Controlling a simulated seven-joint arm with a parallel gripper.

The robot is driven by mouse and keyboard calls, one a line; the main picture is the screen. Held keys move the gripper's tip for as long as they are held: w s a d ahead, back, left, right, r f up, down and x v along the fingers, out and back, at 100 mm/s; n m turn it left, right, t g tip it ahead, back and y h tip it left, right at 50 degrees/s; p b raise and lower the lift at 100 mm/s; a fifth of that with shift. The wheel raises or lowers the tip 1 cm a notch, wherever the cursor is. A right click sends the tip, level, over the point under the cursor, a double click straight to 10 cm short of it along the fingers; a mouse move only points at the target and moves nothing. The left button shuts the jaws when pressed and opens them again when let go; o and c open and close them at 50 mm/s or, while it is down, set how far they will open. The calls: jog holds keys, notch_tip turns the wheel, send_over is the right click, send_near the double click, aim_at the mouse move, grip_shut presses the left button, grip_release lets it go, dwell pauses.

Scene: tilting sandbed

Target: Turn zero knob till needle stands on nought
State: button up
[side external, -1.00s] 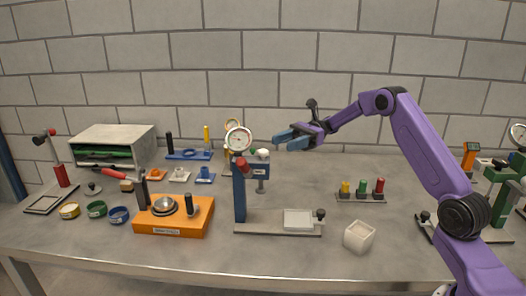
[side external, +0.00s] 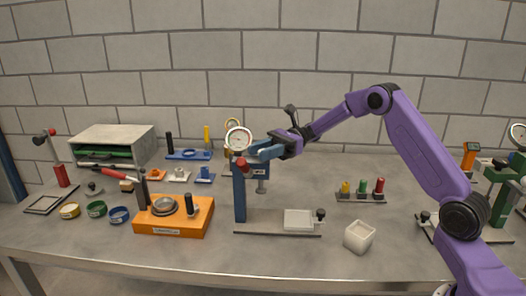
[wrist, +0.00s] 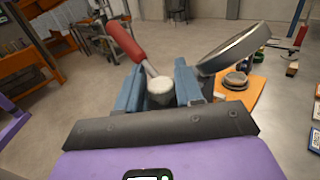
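The dial gauge (side external: 238,139) has a white round face on top of a blue stand (side external: 240,195). Its needle is too small to read in the side view. In the wrist view the dial (wrist: 235,47) shows nearly edge-on. The white-topped knob (wrist: 160,86) stands between the two blue fingers of my gripper (wrist: 159,90). In the side view my gripper (side external: 262,152) is at the stand's head, just right of the dial, and hides the knob. The fingers are apart, one on each side of the knob; contact cannot be made out.
A red-handled lever (wrist: 125,40) rises close beside the left finger. The stand's base carries a white plate (side external: 298,219).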

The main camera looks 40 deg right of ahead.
jog(key=c, duration=0.4)
jog(key=shift+c, duration=0.2)
jog(key=shift+m+t, duration=0.4)
jog(key=shift+t, duration=0.2)
jog(key=m+t+h, duration=0.1)
jog(key=m+t, duration=0.1)
jog(key=t, duration=0.2)
jog(key=m+t+h, duration=0.1)
jog(key=m+t, duration=0.2)
jog(key=shift+t, duration=0.4)
jog(key=m+t+h, duration=0.6)
jog(key=shift+h, duration=0.4)
jog(key=shift+t, duration=0.3)
jog(key=o, duration=0.9)
